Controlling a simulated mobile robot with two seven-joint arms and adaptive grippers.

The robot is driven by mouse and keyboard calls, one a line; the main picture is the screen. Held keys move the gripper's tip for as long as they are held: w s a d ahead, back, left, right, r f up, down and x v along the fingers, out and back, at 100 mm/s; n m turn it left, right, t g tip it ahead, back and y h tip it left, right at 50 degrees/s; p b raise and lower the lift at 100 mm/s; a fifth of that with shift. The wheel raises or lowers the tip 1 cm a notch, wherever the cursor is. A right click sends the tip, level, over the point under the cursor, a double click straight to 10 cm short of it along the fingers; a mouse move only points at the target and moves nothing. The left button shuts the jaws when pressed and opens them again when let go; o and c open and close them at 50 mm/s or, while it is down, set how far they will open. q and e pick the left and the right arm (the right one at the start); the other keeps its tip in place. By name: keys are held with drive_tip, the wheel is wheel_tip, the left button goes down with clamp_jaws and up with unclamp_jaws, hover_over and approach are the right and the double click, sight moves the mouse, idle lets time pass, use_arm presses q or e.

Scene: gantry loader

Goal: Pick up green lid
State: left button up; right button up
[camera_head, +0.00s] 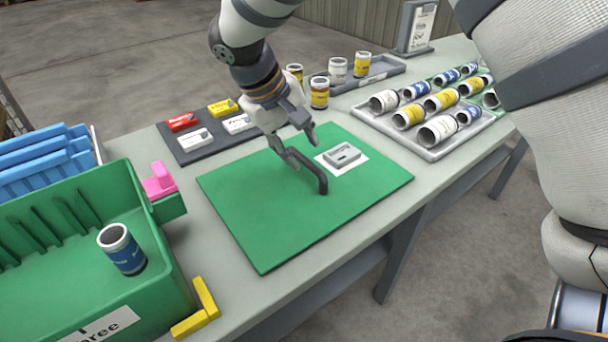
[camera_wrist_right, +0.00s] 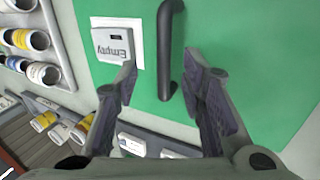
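The green lid (camera_head: 250,215) is a flat green panel lying on the grey table, with a dark bar handle (camera_head: 322,183) standing on it. A light grey block marked "Empty" (camera_wrist_right: 113,42) sits on a white patch of the lid, beside the handle. My right gripper (camera_head: 305,155) is open and empty above the lid, at the handle. In the right wrist view the handle (camera_wrist_right: 168,50) appears between the open fingertips (camera_wrist_right: 160,62); I cannot tell whether they touch it. My left gripper is not in view.
A green crate (camera_head: 150,190) with a blue-labelled can (camera_head: 121,248) stands at left, with a pink clip (camera_head: 159,181) and yellow corner piece (camera_head: 199,312) beside it. A dark mat (camera_head: 196,153) with small boxes lies behind the lid. A tray of cans (camera_head: 432,154) is at right.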

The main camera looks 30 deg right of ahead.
sight(304, 159)
drive_tip(key=x, duration=0.5)
drive_tip(key=shift+a+f, duration=0.15)
drive_tip(key=shift+w, duration=0.1)
clamp_jaws()
